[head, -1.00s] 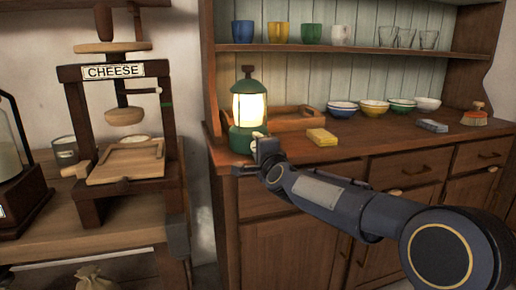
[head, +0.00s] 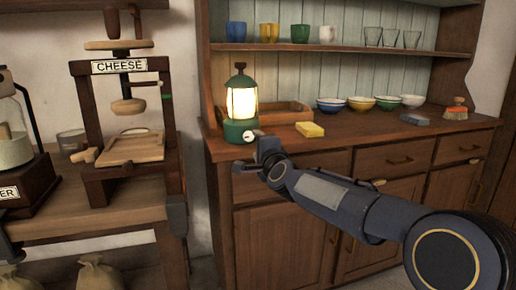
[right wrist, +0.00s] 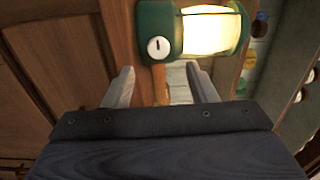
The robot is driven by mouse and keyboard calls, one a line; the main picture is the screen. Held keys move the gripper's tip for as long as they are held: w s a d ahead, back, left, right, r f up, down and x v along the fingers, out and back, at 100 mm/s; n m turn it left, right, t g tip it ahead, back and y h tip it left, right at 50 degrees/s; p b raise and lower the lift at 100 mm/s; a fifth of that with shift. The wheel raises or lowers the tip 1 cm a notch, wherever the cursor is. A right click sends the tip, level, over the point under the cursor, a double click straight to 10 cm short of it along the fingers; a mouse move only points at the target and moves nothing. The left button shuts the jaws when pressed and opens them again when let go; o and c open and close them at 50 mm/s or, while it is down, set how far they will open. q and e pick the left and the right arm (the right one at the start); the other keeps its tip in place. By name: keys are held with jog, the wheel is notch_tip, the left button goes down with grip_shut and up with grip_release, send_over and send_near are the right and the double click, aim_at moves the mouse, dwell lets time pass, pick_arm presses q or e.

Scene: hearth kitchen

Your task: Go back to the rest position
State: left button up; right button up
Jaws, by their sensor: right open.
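My right gripper (head: 268,150) is in front of the dresser's counter edge, just below and to the right of the green lantern. In the right wrist view its two fingers (right wrist: 160,88) are spread apart, with nothing held between them. The lit green lantern (head: 241,104) stands upright on the left end of the counter. It also shows beyond the fingertips in the right wrist view (right wrist: 158,22), and I cannot tell the exact gap. My left gripper is not in view.
The wooden dresser (head: 290,235) holds a tray (head: 290,111), a yellow sponge (head: 310,129), several bowls (head: 361,103), a grey block (head: 415,119) and a brush (head: 456,110). A cheese press (head: 125,120) stands on the left table. A narrow gap separates table and dresser.

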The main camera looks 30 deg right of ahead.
jog(key=s+a+f+n+g+y, duration=0.35)
jog(key=s+a+f+n, duration=0.35)
jog(key=s, duration=0.5)
jog(key=s+a+f+n+g+y, duration=0.2)
jog(key=s+a+f+n+g, duration=0.25)
jog(key=s+f, duration=0.7)
jog(key=s+a+f+n+g+y, duration=0.2)
jog(key=s+a+f+n+g, duration=0.35)
jog(key=s, duration=0.85)
notch_tip(320, 180, up, 34)
jog(key=n+t+p, duration=0.1)
jog(key=p, duration=3.3)
jog(key=shift+w+f+n, duration=0.15)
jog(key=shift+f+n, duration=0.1)
jog(key=shift+n, duration=0.15)
jog(key=shift+t, duration=0.25)
